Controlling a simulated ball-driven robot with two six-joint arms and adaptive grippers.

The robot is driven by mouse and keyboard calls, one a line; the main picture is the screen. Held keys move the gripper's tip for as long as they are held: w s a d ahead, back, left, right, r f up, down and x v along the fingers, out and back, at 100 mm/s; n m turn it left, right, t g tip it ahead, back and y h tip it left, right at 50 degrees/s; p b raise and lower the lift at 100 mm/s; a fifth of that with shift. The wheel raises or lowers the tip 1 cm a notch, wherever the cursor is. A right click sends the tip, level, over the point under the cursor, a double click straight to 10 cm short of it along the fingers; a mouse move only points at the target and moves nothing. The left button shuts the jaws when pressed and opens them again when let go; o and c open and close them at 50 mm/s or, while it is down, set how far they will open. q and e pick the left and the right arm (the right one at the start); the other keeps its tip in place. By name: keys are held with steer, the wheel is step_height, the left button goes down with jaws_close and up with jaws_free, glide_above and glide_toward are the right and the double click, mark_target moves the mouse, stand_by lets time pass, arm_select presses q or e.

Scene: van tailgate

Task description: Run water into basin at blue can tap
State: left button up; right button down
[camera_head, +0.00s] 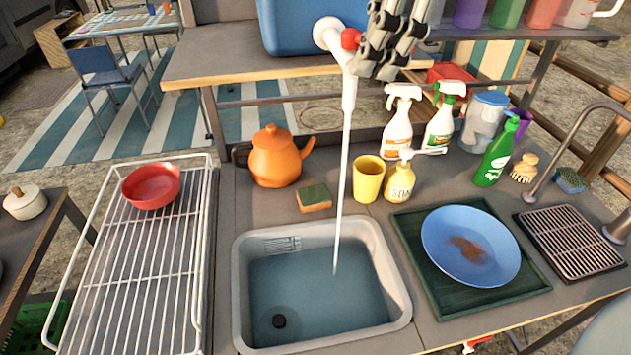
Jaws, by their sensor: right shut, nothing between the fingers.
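The blue can (290,27) stands on the raised wooden shelf at the top. Its white tap (331,38) with a red knob (350,39) hangs over the front edge. A thin white stream (345,150) comes down from the tap into the grey-rimmed basin (243,300). My left gripper is out of view.
A blue plate (470,246) with a brown stain lies on a green tray right of the basin. A yellow cup (368,178), soap bottle and spray bottles stand behind. An orange kettle (275,157) and a sponge (314,198) sit behind the basin. A wire rack with a red bowl (152,186) is left.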

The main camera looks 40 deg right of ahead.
stand_by(0.3)
steer(key=w+d+r+p, duration=0.1)
steer(key=d+r+p, duration=0.2)
steer(key=r, duration=0.3)
steer(key=shift+w+d, duration=0.4)
steer(key=shift+d, duration=0.15)
stand_by(0.7)
